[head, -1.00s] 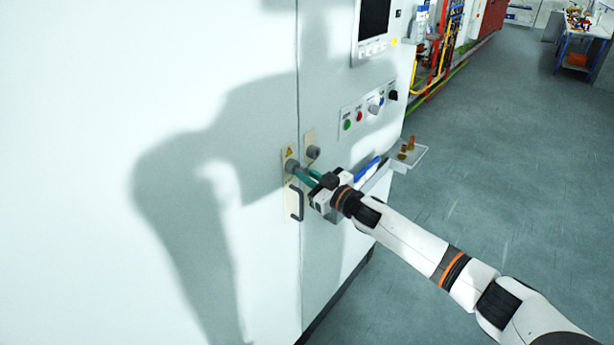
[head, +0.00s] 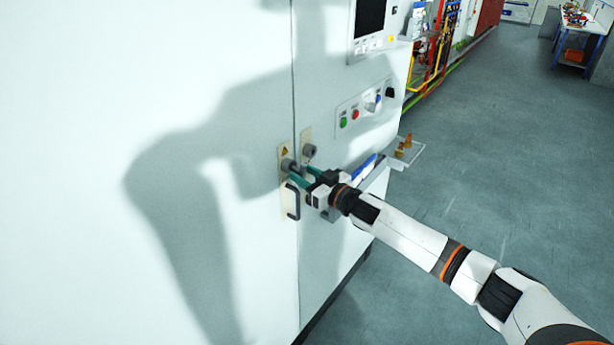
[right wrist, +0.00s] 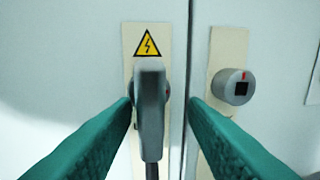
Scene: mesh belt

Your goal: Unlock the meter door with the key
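A grey key (right wrist: 150,100) sits at the left lock, below a yellow warning triangle, in the right wrist view. It hides most of that lock, so how deep it sits cannot be told. The left lock (head: 288,165) shows in the head view on the meter door (head: 220,70). My right gripper (right wrist: 160,102) is open, with one green finger on each side of the key and gaps between. In the head view my right gripper (head: 302,177) is at the left lock. My left gripper is out of view.
A second round lock (right wrist: 236,87) with a square hole and red mark is on the right panel. A dark door handle (head: 292,201) hangs below the left lock. A small shelf (head: 405,155) with brass pieces juts out at right. Open floor (head: 480,170) lies right.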

